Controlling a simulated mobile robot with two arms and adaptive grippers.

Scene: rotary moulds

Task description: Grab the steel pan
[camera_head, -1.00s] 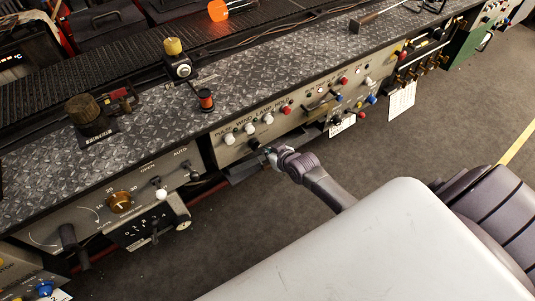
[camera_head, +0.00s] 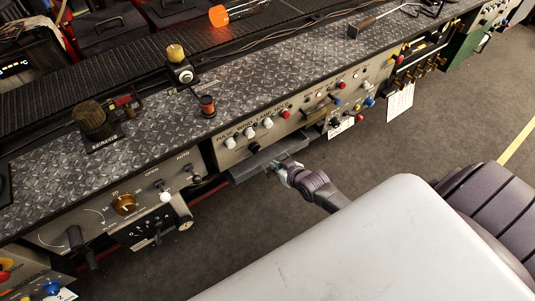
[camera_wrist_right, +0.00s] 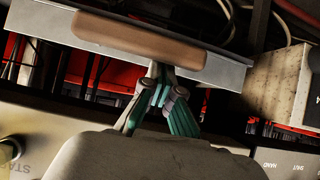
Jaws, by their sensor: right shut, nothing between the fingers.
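The steel pan (camera_head: 262,160) is a flat grey tray sticking out below the white-knobbed control panel. In the right wrist view the pan (camera_wrist_right: 222,72) spans the upper part, with a brown strip (camera_wrist_right: 140,38) along its near side. My right gripper (camera_head: 281,166) is at the pan's outer edge. In the wrist view its green-and-grey fingers (camera_wrist_right: 158,82) are closed together and empty, just by the lower edge of the brown strip. I cannot tell whether they touch it. The pan's back part is hidden under the panel. My left gripper is not in view.
Knobs and levers project from the lower left panel (camera_head: 120,210). The floor (camera_head: 245,225) in front is clear.

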